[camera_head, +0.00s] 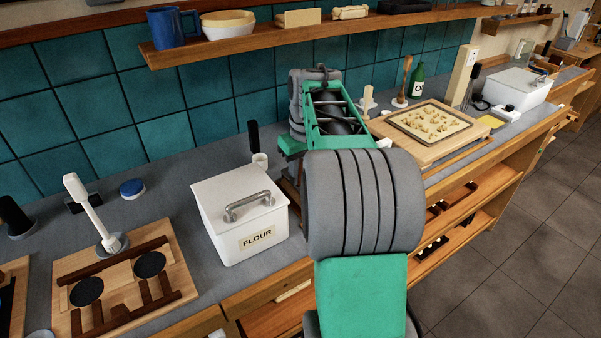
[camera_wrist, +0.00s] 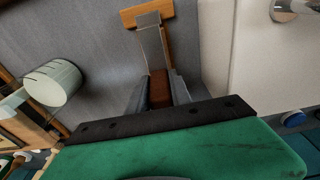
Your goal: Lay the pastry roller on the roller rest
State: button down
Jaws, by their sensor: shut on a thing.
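My gripper (camera_wrist: 158,103) is shut on the brown grip of a T-shaped tool, which I take as the pastry roller (camera_wrist: 153,42). A flat grey metal neck runs from the grip to an orange wooden crosspiece at the top of the wrist view. The tool shows over the grey counter, beside the white flour bin; its height above the counter cannot be told. A pale cylinder (camera_wrist: 52,82) with dark marks is at the left, apart from the tool. I cannot make out the roller rest for sure. In the head view my arm hides the gripper and roller.
The flour bin (camera_head: 240,222) stands left of my arm. A wooden board (camera_head: 390,128) bears a tray of pastry pieces (camera_head: 430,123) at the right. A wooden shelf (camera_head: 300,34) runs above the counter. Some grey counter (camera_head: 165,205) is clear left of the bin.

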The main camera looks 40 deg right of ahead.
jog(key=shift+f, duration=0.2)
jog(key=c, duration=1.1)
grip_release()
jog(key=r, duration=0.5)
jog(key=s+r, duration=0.1)
jog(key=r, duration=0.1)
jog(key=shift+r+p, duration=0.35)
